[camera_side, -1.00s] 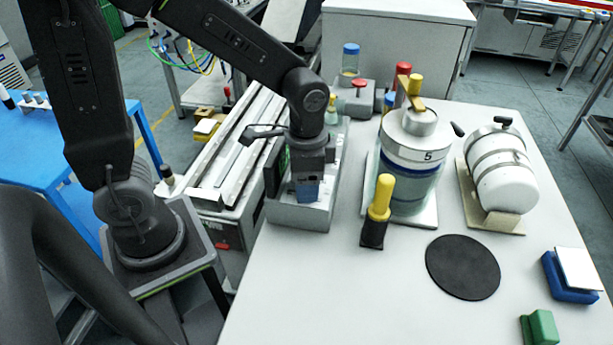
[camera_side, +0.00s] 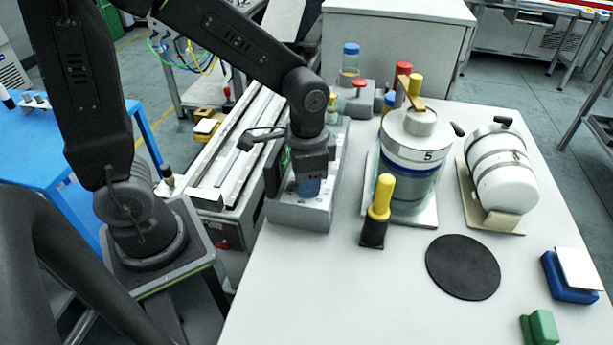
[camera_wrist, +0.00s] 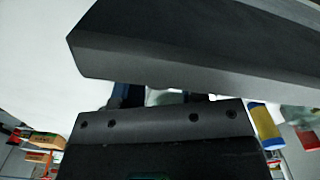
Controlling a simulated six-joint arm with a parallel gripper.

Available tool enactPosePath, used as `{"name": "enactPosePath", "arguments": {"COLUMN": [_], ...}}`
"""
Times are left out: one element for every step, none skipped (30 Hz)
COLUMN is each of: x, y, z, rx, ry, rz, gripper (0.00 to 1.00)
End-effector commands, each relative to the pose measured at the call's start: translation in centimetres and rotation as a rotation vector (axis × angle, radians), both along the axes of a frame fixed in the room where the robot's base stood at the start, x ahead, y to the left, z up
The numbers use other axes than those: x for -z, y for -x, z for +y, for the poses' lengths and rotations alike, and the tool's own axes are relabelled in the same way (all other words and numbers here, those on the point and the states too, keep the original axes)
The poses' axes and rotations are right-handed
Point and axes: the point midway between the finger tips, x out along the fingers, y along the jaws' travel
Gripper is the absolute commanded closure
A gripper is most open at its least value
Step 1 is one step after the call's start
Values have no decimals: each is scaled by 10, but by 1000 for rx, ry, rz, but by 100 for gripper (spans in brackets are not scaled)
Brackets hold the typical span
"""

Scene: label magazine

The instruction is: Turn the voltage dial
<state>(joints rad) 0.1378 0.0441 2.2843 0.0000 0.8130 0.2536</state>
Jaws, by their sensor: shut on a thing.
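My gripper (camera_side: 309,187) points straight down over the grey unit (camera_side: 297,216) at the left edge of the white table. Its bluish fingers reach down to the unit's top and are shut on the voltage dial, which they and the wrist hide in the side view. In the wrist view, the finger parts of my gripper (camera_wrist: 165,97) show only in a narrow gap between dark bodies. The dial cannot be made out there.
A glass vessel marked 5 (camera_side: 408,185) and a yellow-topped black bottle (camera_side: 376,212) stand right of the unit. A white cylinder (camera_side: 503,172) lies on a stand beyond. A black round mat (camera_side: 462,267) lies in front; the table's near middle is clear.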

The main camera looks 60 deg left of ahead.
Motion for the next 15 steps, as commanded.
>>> {"name": "enactPosePath", "arguments": {"x": [0,0,0,0,0,0,0,0,0,0,0,0,0,0,0], "y": [0,0,0,0,0,0,0,0,0,0,0,0,0,0,0], "z": [0,0,0,0,0,0,0,0,0,0,0,0,0,0,0], "rx": [1,1,1,1,1,1,1,1,2,2,2,2,2,2,2], "ry": [0,0,0,0,0,0,0,0,0,0,0,0,0,0,0], "rz": [0,0,0,0,0,0,0,0,0,0,0,0,0,0,0], "gripper": [85,85,85,85,59,55,52,49,45,43,40,37,37,37,37]}}
